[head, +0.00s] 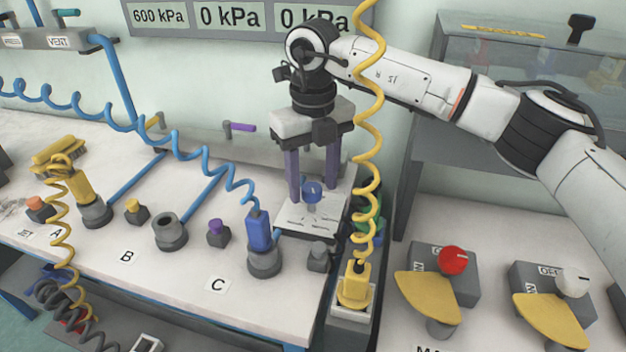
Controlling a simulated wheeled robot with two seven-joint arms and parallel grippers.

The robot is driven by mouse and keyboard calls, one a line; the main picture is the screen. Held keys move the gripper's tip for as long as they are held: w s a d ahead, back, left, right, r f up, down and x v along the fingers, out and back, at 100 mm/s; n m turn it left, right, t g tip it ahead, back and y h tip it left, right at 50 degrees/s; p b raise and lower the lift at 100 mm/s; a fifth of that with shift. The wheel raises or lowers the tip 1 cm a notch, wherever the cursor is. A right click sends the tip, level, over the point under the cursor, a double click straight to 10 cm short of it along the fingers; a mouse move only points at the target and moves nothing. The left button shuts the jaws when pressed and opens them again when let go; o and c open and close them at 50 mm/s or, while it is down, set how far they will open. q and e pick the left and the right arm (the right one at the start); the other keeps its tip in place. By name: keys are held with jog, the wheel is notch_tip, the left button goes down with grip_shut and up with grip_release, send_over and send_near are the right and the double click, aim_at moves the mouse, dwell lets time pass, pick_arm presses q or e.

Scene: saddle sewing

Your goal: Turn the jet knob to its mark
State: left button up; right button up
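A small blue knob (312,190), which looks to be the jet knob, stands on a pale plate (290,216) with dark marks around it. The marks are too small to read, and I cannot tell which way the knob points. My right gripper (312,192) points straight down over the plate. Its two purple fingers are apart, one to each side of the knob. A gap shows between each finger and the knob. My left gripper is not in view.
A blue coiled hose ends in a blue plug on a grey socket (264,262) near C. A yellow coiled hose hangs just right of my gripper, down to a yellow connector (355,286). Red (453,260) and white (575,281) knobs sit on boxes at right.

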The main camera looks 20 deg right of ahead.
aim_at(313, 189)
notch_tip(313, 189, up, 10)
jog(key=shift+r, duration=0.15)
dwell(0.6)
jog(key=shift+s, duration=0.1)
